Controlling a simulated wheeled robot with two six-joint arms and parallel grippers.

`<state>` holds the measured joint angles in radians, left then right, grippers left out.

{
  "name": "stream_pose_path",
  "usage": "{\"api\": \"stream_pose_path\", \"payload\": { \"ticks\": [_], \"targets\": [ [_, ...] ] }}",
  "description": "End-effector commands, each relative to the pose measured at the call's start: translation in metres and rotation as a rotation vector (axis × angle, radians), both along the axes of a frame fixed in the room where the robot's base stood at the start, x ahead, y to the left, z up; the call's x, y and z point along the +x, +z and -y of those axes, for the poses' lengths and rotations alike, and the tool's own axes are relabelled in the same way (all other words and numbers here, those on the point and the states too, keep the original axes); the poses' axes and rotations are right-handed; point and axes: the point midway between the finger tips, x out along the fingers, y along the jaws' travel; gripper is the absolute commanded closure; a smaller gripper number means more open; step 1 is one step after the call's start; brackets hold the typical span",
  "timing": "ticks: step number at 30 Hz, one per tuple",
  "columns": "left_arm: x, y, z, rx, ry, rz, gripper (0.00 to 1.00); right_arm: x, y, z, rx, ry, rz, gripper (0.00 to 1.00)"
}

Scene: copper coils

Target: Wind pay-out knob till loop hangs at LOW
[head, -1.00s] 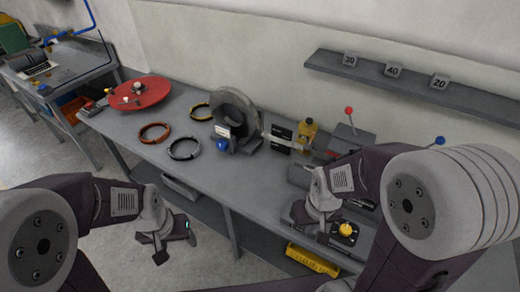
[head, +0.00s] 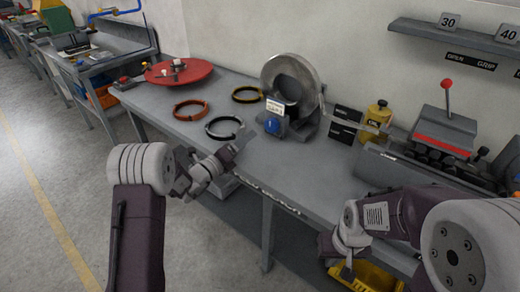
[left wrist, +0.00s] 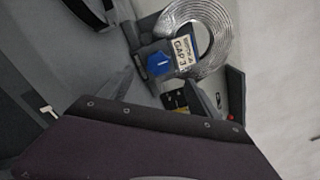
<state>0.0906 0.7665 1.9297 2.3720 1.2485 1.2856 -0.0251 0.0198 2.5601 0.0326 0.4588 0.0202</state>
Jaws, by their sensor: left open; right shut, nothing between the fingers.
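The blue pay-out knob (head: 272,126) is on the front of a grey stand holding an upright silver coil (head: 268,75). The knob (left wrist: 158,64) and coil (left wrist: 180,17) also show in the left wrist view. A pale strip (head: 368,128) spans to the right of the coil, before two black plates (head: 347,114) on the wall side; their lettering is too small to read. My left gripper (head: 232,152) is open and empty at the bench's front edge, left of and nearer than the knob, apart from it. My right gripper (head: 346,268) is shut and empty, before the bench front.
A red disc (head: 178,72) is further left. A yellow oil bottle (head: 378,114) and a machine with a red-knobbed lever (head: 446,86) stand right. The bench front-centre is clear.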

Motion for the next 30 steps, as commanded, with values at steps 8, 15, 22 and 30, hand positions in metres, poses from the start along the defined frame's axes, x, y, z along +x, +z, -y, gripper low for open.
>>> {"api": "stream_pose_path", "payload": {
  "ticks": [8,15,22,30],
  "targets": [
    [0.002,-0.01,-0.001,0.002,0.002,-0.005,0.28,0.0,-0.006,0.0,0.0,0.0,0.001,1.0],
    [0.04,-0.01,0.029,0.004,-0.003,-0.004,0.28,0.0,-0.007,0.0,0.0,0.0,0.001,1.0],
    [0.08,-0.011,0.057,0.004,0.001,-0.005,0.28,0.0,-0.008,0.0,0.0,0.0,0.001,1.0],
    [0.096,-0.01,0.069,0.004,0.003,-0.007,0.28,0.0,-0.008,0.0,0.0,0.0,0.001,1.0]
  ]
}}
